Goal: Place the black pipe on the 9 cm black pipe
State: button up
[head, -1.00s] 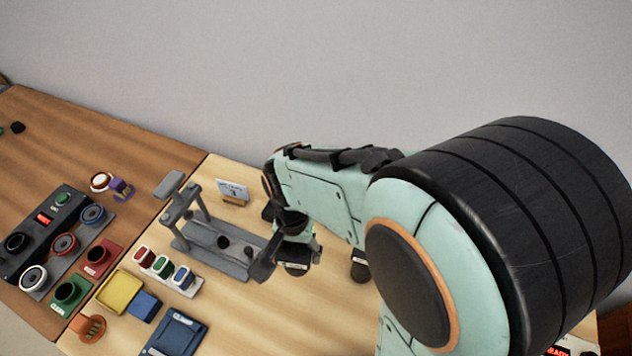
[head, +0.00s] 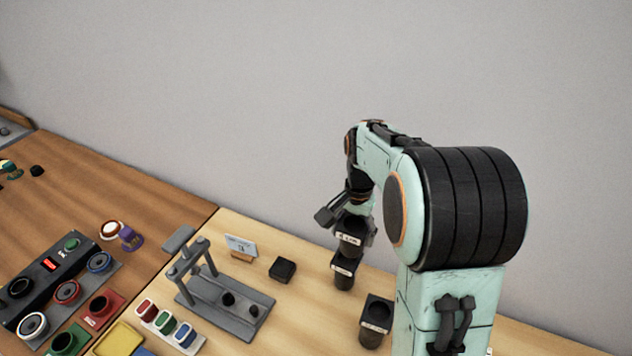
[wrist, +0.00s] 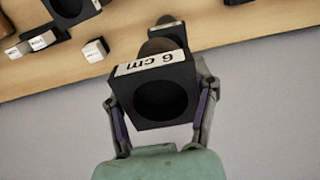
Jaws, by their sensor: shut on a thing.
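My gripper (head: 355,230) is shut on a black pipe (head: 350,240) with a white label. In the wrist view the held pipe (wrist: 180,75) reads "6 cm", with a finger on either side and its dark round opening facing the camera. In the head view another black labelled pipe (head: 344,270) stands on the table just below the held one. They overlap in the picture; I cannot tell whether they touch. A third black pipe (head: 374,325) stands nearer the front. The labels on the standing pipes are too small to read, so I cannot tell which is 9 cm.
A grey stand (head: 225,305) with two posts is on the left, with a small sign (head: 241,245) and black block (head: 282,269) beside it. Red, green and blue pieces (head: 165,323) sit further left.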

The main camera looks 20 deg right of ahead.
aim_at(349, 242)
jog(key=shift+w+d+f, duration=0.2)
jog(key=shift+w+f, duration=0.5)
jog(key=shift+f, duration=0.2)
jog(key=shift+w+d+f, duration=0.1)
jog(key=shift+w+f, duration=0.05)
jog(key=shift+f, duration=0.8)
jog(key=shift+w+f, duration=0.15)
jog(key=shift+f, duration=0.8)
jog(key=shift+f, duration=0.1)
jog(key=o, duration=1.1)
jog(key=shift+o, duration=0.2)
